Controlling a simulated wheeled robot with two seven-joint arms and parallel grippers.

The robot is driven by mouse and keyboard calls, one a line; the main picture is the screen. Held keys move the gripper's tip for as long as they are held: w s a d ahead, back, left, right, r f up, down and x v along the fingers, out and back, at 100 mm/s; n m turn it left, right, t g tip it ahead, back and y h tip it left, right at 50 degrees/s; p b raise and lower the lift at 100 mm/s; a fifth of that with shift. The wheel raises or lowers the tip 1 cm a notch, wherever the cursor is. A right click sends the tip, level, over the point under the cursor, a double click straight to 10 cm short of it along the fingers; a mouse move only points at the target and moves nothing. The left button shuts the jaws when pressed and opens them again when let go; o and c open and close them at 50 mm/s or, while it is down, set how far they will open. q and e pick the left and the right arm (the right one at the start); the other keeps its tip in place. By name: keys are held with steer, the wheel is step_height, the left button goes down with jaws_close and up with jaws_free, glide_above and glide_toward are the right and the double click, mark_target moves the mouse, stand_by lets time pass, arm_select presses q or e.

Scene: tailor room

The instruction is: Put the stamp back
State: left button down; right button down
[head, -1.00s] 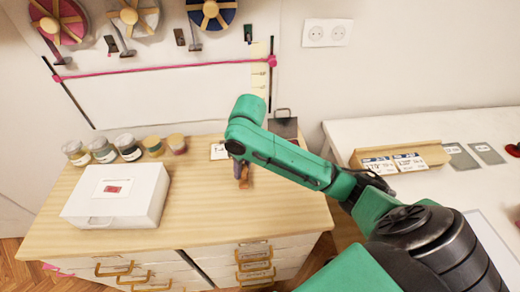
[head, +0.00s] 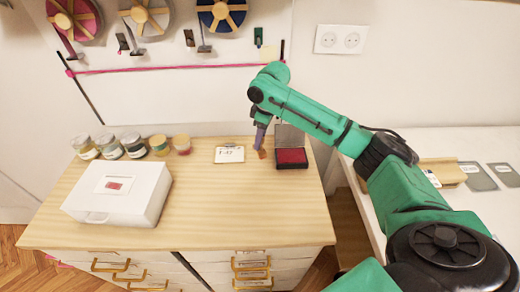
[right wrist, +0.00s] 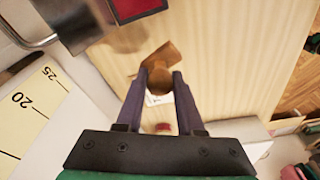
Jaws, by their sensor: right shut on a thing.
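My right gripper (head: 259,137) points down over the wooden cabinet top. In the right wrist view, its two fingers (right wrist: 158,100) are shut on the brown wooden stamp (right wrist: 160,72). In the head view, the stamp's end (head: 262,154) shows below the fingers, between a white card (head: 229,155) and an open black ink pad box with a red pad (head: 291,157). The red pad also shows at the top of the right wrist view (right wrist: 137,7). I cannot tell whether the stamp touches the cabinet top. My left gripper is out of view.
A white box (head: 138,205) with a red-marked label stands at the left of the cabinet top (head: 225,215). Several small jars (head: 133,145) stand at the back left. The front middle is clear. A white table (head: 425,150) is at the right.

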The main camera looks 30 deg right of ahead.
mark_target(260, 151)
step_height(260, 151, down, 6)
steer(key=shift+r, duration=0.2)
steer(key=shift+p, duration=0.3)
steer(key=c, duration=0.5)
jaws_free()
steer(key=r, duration=0.4)
steer(key=s+r+b, duration=0.1)
steer(key=r, duration=0.3)
steer(key=d+r, duration=0.1)
steer(key=r, duration=0.3)
steer(key=shift+s+d, duration=0.1)
steer(key=shift+s, duration=0.1)
